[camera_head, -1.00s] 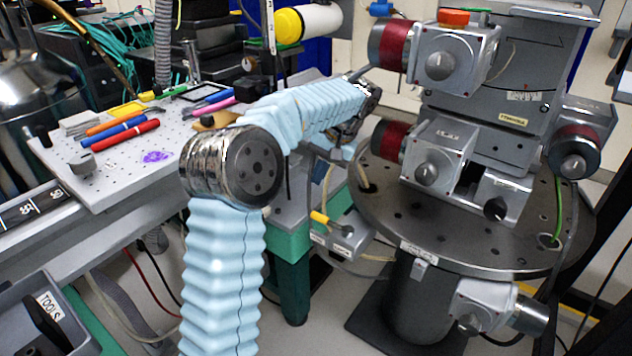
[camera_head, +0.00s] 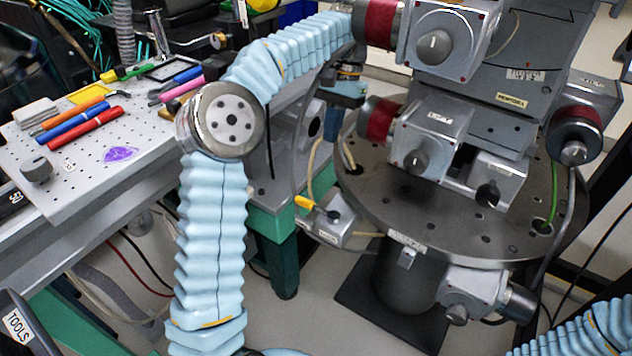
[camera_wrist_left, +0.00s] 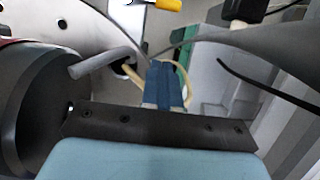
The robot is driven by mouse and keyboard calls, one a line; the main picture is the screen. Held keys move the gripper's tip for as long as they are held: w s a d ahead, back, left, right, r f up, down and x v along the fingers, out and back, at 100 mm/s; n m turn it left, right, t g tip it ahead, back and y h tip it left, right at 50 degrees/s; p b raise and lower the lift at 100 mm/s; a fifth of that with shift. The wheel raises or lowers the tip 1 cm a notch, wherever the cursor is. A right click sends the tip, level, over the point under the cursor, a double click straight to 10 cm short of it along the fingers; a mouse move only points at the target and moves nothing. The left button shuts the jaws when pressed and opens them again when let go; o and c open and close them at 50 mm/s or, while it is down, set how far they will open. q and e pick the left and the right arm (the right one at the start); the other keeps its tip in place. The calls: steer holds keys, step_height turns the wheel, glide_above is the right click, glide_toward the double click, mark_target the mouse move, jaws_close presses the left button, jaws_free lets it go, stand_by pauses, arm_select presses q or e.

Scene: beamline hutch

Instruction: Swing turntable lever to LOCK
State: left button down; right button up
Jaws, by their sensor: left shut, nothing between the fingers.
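The dark round turntable (camera_head: 460,225) stands at the right in the head view. Beside its left edge, a short lever with a yellow end (camera_head: 305,202) sits on a small grey box (camera_head: 340,232). Its markings are too small to read. A small pale tab (camera_head: 407,258) hangs under a label at the turntable's front rim. My left gripper (camera_head: 343,92) is above and behind the lever, apart from it. In the left wrist view its blue fingertips (camera_wrist_left: 165,85) are shut together with nothing between them. A yellow piece (camera_wrist_left: 168,4) shows at that view's top edge. My right gripper is out of view.
Motor stages with red-banded knobs (camera_head: 380,120) stand on the turntable, close right of my left gripper. A perforated board (camera_head: 130,165) with pens and tools lies at the left. Cables (camera_head: 318,165) hang below the gripper.

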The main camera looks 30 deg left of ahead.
mark_target(317, 209)
arm_select(q)
steer(key=shift+f, duration=0.1)
steer(key=s+f+b, duration=0.3)
steer(key=s+f, duration=0.4)
steer(key=f, duration=0.3)
steer(key=shift+a+b, duration=0.25)
steer(key=shift+b, duration=0.15)
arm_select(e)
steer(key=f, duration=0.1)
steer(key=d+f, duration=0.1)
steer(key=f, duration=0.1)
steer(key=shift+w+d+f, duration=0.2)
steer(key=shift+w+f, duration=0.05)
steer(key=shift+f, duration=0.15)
